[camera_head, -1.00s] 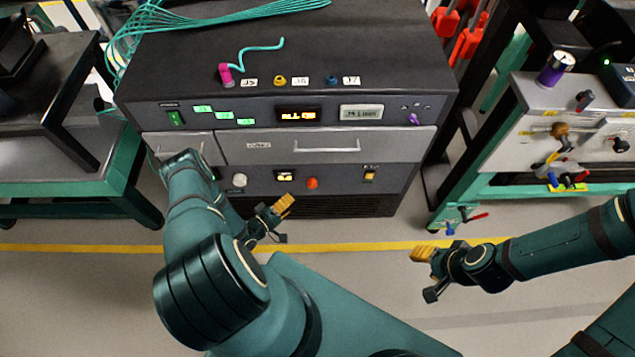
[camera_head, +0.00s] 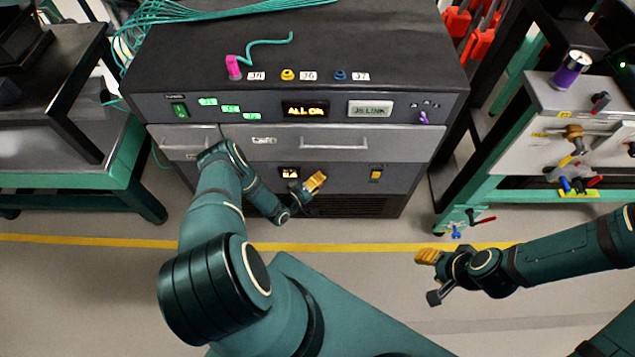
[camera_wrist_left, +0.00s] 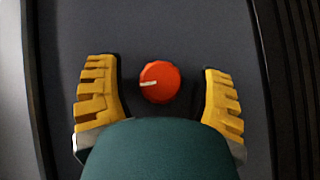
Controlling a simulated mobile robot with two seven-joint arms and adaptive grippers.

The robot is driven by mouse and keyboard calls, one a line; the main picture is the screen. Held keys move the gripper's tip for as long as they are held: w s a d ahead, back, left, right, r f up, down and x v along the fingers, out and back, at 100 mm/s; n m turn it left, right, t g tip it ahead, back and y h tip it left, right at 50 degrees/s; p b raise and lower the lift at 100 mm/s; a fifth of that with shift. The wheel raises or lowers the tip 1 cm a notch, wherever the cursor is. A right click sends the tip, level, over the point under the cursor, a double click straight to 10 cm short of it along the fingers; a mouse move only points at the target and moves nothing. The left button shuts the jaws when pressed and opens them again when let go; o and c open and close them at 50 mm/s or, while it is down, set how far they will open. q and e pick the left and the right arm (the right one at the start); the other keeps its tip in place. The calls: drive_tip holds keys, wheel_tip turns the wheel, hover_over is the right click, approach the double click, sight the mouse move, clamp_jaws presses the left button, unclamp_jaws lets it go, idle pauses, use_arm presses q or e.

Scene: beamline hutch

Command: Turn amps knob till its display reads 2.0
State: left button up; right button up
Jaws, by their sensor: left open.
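A round red knob (camera_wrist_left: 159,82) with a white pointer line toward the left sits on a dark panel in the left wrist view. My left gripper (camera_wrist_left: 160,70) is open, with one yellow finger on each side of the knob and a gap on both sides. In the head view my left gripper (camera_head: 314,184) is in front of the cabinet's lower panel and hides the knob. A small lit display (camera_head: 289,173) shows just left of it; its reading is too small to tell. My right gripper (camera_head: 427,258) hangs over the floor, away from the cabinet.
The cabinet (camera_head: 300,52) has a drawer (camera_head: 335,143) with a handle above the lower panel. A yellow switch (camera_head: 376,174) is right of my left gripper. A green-framed bench (camera_head: 520,185) stands to the right. The floor in front is clear.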

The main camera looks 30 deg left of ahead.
use_arm(q)
clamp_jaws()
drive_tip(key=shift+r+m, duration=0.1)
drive_tip(key=shift+m, duration=0.2)
drive_tip(key=shift+m+g+y+p, duration=0.4)
drive_tip(key=shift+m+g+p, duration=0.1)
drive_tip(key=shift+g+p, duration=0.25)
drive_tip(key=m+g+y+p, duration=0.2)
drive_tip(key=shift+d+r+g, duration=0.1)
drive_tip(key=shift+g, duration=0.25)
drive_tip(key=shift+m+g+y+p, duration=0.5)
drive_tip(key=shift+m+y+p, duration=0.15)
drive_tip(key=shift+y, duration=0.25)
drive_tip(key=shift+m+g+y, duration=0.55)
drive_tip(key=shift+g+y, duration=0.05)
drive_tip(key=shift+y, duration=0.2)
